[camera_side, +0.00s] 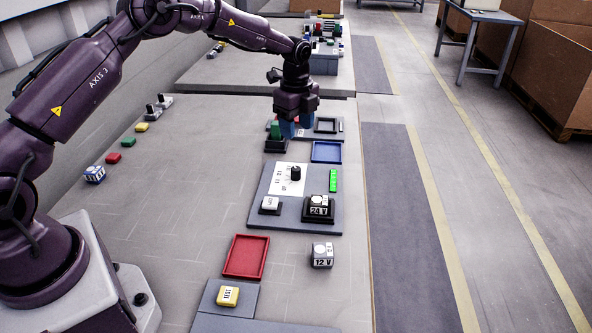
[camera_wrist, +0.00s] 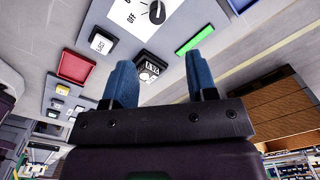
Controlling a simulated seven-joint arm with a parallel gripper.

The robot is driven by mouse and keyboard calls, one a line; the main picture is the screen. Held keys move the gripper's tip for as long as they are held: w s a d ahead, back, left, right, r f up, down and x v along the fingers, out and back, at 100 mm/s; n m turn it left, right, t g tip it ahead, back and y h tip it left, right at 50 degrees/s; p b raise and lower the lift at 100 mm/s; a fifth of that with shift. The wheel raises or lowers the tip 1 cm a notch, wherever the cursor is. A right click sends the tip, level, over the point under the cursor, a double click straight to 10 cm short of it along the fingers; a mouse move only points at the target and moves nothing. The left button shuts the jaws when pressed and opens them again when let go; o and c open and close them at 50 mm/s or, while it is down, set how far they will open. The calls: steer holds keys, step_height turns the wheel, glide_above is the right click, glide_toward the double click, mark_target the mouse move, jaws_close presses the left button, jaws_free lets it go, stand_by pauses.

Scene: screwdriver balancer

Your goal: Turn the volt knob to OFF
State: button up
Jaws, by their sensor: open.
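The volt knob (camera_side: 296,173) is a black round knob on a white dial plate (camera_side: 287,181) on a grey panel. In the wrist view the knob (camera_wrist: 157,12) is at the top edge, partly cut off, beside the printed word OFF. My gripper (camera_side: 293,127) is behind the panel in the side view, over the area of a green block and black tray. In the wrist view its two blue fingers (camera_wrist: 158,82) are spread apart with nothing between them.
The panel also carries a 24 V block (camera_side: 318,207), a white button (camera_side: 269,204) and a green bar (camera_side: 333,181). A blue tray (camera_side: 326,152) lies behind it. A red tray (camera_side: 246,256), a 12 V block (camera_side: 322,256) and a yellow TEST button (camera_side: 228,296) are nearer.

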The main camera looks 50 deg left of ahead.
mark_target(296, 169)
steer(key=shift+m, duration=0.7)
step_height(296, 169, down, 13)
steer(key=shift+s+f, duration=0.1)
steer(key=shift+s, duration=0.05)
steer(key=shift+c, duration=0.4)
steer(key=c, duration=0.8)
steer(key=shift+c, duration=0.2)
